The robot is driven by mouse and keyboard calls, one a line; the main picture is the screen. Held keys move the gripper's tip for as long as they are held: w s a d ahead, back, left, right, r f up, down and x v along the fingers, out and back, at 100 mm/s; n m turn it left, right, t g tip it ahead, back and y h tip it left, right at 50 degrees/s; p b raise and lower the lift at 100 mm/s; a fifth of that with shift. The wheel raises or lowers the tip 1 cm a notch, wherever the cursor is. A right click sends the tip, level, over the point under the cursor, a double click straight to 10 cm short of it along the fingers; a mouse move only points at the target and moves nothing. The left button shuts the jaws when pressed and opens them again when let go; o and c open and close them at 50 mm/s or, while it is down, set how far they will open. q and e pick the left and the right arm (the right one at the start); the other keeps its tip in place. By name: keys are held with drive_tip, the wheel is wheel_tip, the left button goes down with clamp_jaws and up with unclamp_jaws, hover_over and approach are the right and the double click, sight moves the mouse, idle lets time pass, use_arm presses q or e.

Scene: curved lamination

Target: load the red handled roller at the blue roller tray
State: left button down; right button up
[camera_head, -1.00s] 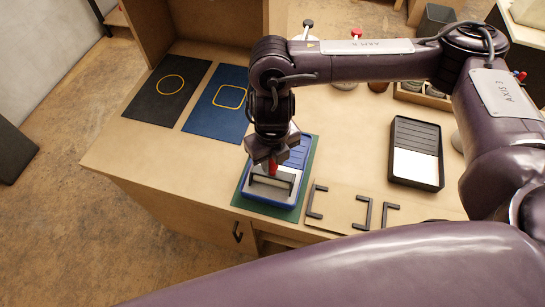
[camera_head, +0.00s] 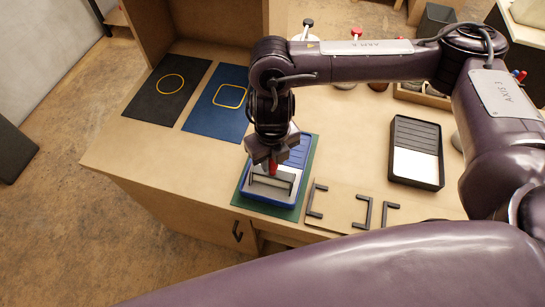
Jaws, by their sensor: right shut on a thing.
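The blue roller tray (camera_head: 269,199) lies on a green mat at the table's front edge. The red handled roller (camera_head: 272,170) is in my right gripper (camera_head: 268,162), which is shut on its red handle. Its dark roller and frame lie across the white lower part of the tray; I cannot tell whether the roller touches it. The gripper and wrist hide most of the handle and part of the tray's ribbed end. My left gripper is not in view; a large purple arm link of mine crosses the bottom.
A black tray (camera_head: 416,152) with a white area stands to the right. A black mat (camera_head: 166,90) and a blue mat (camera_head: 217,104) lie at the left. The table left of the tray is clear.

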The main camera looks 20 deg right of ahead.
wheel_tip(320, 180, up, 7)
drive_tip(key=p, duration=0.7)
idle(0.3)
idle(0.7)
